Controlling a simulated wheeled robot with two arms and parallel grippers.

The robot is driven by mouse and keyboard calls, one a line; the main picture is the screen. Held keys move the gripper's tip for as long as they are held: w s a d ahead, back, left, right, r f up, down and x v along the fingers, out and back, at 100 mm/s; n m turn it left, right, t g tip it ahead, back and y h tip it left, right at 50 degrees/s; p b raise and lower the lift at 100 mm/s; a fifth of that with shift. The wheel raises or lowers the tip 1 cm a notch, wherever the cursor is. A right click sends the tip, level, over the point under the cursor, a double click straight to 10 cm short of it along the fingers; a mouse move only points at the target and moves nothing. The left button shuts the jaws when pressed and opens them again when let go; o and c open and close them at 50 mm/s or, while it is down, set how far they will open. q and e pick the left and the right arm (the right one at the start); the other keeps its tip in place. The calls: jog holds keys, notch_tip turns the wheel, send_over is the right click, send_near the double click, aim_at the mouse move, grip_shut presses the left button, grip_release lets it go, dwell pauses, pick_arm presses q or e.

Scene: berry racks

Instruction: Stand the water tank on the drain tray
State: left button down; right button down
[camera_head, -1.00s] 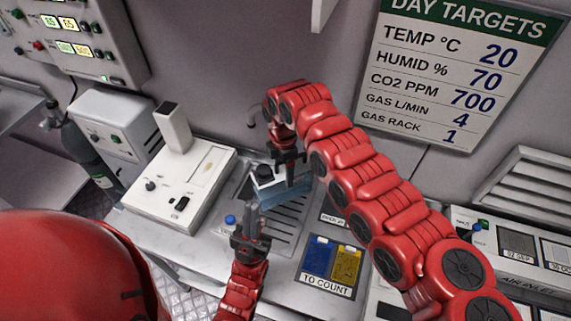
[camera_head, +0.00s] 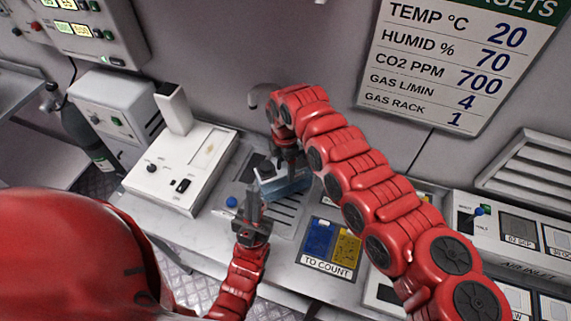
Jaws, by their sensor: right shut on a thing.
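The water tank (camera_head: 292,187) is a translucent blue box with a dark cap, partly hidden by my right gripper. My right gripper (camera_head: 288,172) points down and is shut on the tank. The tank is over the grey slotted drain tray (camera_head: 281,218); I cannot tell whether its base touches the tray. My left gripper (camera_head: 253,205) is in front of the tank and over the tray's near left part, with its fingers pointing up in the picture. Its fingers overlap in this view, so its opening is unclear.
A white instrument (camera_head: 190,160) with knobs stands left of the tray. A blue knob (camera_head: 231,202) is beside my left gripper. A TO COUNT plate with blue and yellow cards (camera_head: 319,238) lies to the front right. A curved spout (camera_head: 260,97) is behind my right arm.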

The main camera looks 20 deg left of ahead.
jog(key=shift+f+b, duration=0.5)
grip_release()
jog(key=shift+r, duration=0.25)
notch_tip(320, 180, up, 17)
jog(key=b, duration=0.5)
